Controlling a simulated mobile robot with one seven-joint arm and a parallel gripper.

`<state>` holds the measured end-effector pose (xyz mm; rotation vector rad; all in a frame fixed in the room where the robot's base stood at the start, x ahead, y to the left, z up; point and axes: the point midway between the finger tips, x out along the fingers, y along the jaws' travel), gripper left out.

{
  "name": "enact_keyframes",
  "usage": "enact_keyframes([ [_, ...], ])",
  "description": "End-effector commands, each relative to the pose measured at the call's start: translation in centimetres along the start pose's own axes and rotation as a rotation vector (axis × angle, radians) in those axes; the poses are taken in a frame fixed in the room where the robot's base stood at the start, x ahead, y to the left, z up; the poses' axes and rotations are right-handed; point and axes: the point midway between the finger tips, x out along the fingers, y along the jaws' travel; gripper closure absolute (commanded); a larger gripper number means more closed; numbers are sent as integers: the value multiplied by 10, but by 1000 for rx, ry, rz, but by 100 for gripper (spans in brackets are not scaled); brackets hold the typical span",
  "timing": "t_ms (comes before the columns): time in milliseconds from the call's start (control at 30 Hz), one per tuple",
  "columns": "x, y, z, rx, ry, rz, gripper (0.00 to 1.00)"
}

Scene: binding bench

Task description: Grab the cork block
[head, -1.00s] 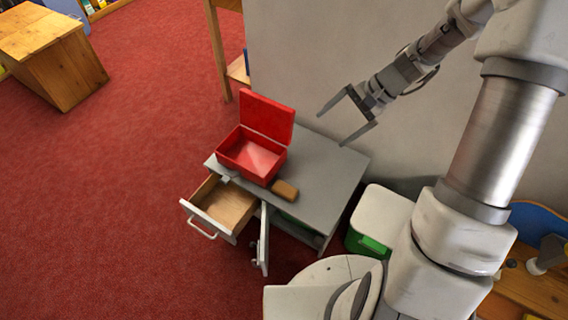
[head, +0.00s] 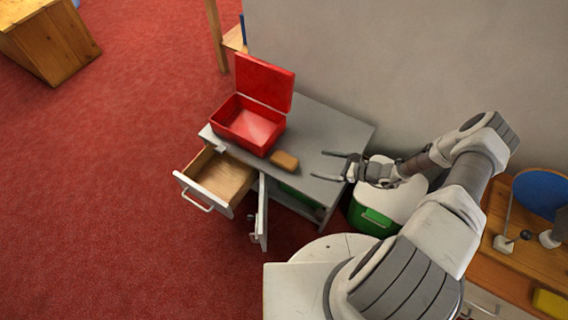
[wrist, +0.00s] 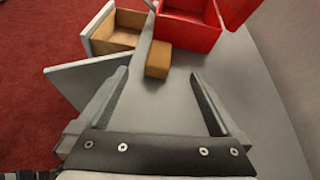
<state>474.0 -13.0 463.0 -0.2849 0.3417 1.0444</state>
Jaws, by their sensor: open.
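The cork block (head: 285,161) is a small tan-brown block on the grey bench top, just right of the open red box. My gripper (head: 333,166) is open and empty, to the right of the block, with its fingers pointing left toward it. The block is apart from both fingers.
The red box (head: 247,125) stands open with its lid raised at the back. The bench (head: 325,135) has an open wooden drawer (head: 222,177) and an open door (head: 262,213) at its front. A white-and-green bin (head: 372,215) stands to the right. Bare bench top lies behind the block.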

Motion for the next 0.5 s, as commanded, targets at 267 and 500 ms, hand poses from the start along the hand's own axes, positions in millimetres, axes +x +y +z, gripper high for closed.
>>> enact_keyframes([
  [267,21,10,-30,98,-26,-56,0],
  [500,68,9,-31,99,-26,-54,0],
])
